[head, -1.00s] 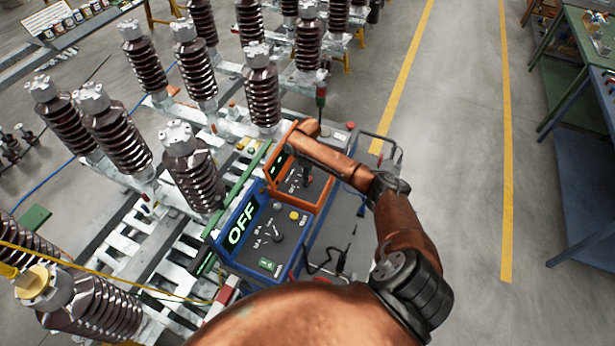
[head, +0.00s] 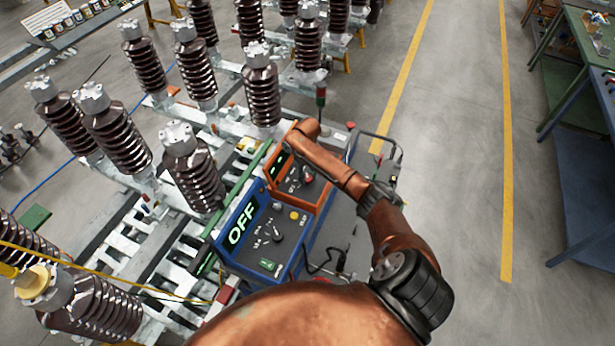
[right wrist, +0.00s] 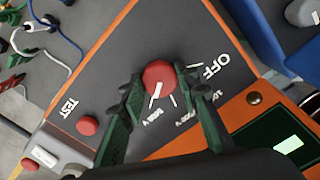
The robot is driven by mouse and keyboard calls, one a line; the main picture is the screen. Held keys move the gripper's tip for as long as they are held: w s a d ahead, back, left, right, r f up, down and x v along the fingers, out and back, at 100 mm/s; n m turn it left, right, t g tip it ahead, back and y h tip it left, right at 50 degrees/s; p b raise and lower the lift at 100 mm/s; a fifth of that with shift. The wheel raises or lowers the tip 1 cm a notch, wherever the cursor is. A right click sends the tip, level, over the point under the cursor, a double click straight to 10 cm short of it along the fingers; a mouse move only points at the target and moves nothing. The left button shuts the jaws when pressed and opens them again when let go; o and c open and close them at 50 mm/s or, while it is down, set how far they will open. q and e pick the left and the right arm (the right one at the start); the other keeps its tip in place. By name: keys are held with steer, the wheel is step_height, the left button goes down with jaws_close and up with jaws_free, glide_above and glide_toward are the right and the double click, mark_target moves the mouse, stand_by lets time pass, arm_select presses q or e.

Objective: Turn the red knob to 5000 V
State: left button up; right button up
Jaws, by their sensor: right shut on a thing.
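The red knob (right wrist: 160,75) sits on the dark sloping panel of the orange box (head: 318,203). The knob also shows in the head view (head: 308,175), small and partly covered by my right arm. My right gripper (right wrist: 159,84) has its green fingers on both sides of the knob and is shut on it. The knob's white pointer line aims down and slightly left in the wrist view, toward a small voltage label that may read 5000 V. Other voltage marks and OFF lie to its right. My left gripper is out of view.
A red TEST button (right wrist: 87,125) is left of the knob on the panel. A blue box (head: 262,238) with an OFF display stands beside the orange one. Cables lie near the panel.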

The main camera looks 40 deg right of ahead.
mark_target(308, 177)
steer(key=shift+w+d+r, duration=0.2)
steer(key=shift+w+r, duration=0.1)
steer(key=shift+r, duration=0.15)
steer(key=o, duration=1.2)
steer(key=shift+s+a+f, duration=0.15)
steer(key=shift+c, duration=0.2)
steer(key=shift+f, duration=0.15)
step_height(308, 177, up, 12)
steer(key=shift+s, duration=0.1)
